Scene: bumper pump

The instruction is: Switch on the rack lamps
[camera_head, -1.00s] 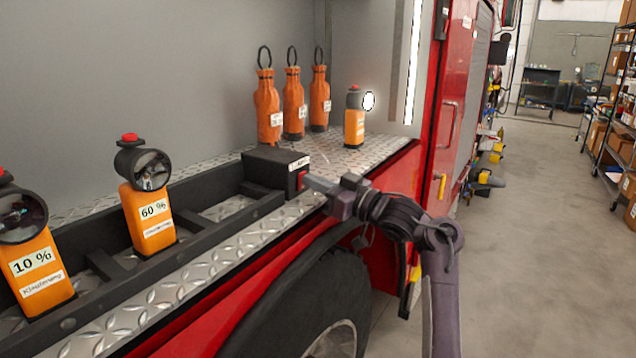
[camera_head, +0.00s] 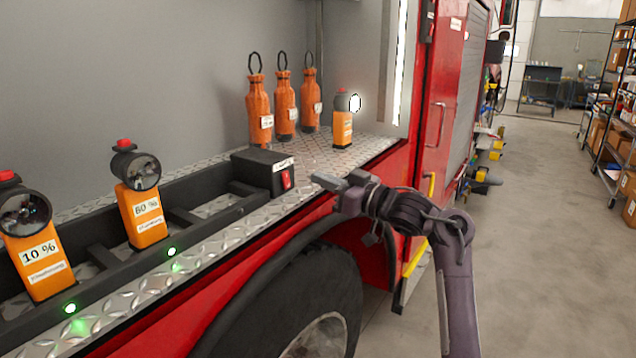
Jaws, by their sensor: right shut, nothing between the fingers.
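Two orange lamps stand in the black rack (camera_head: 213,221): one labelled 10 % (camera_head: 38,262) at the far left and one labelled 60 % (camera_head: 144,213) beside it. Both lenses look dark. A green light (camera_head: 70,308) glows on the rack's front rail below the 10 % lamp, another (camera_head: 172,252) below the 60 % lamp. A black box (camera_head: 260,168) with a red switch (camera_head: 287,179) sits at the rack's right end. My right gripper (camera_head: 320,181) is shut and empty, a little right of the switch and apart from it. My left gripper is out of view.
A third orange lamp (camera_head: 343,124), its lens bright, stands on the tread-plate shelf at the back right. Several orange bottles with black loops (camera_head: 284,106) stand to its left. The truck's red side and wheel (camera_head: 300,315) lie below. The floor at right (camera_head: 545,220) is open.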

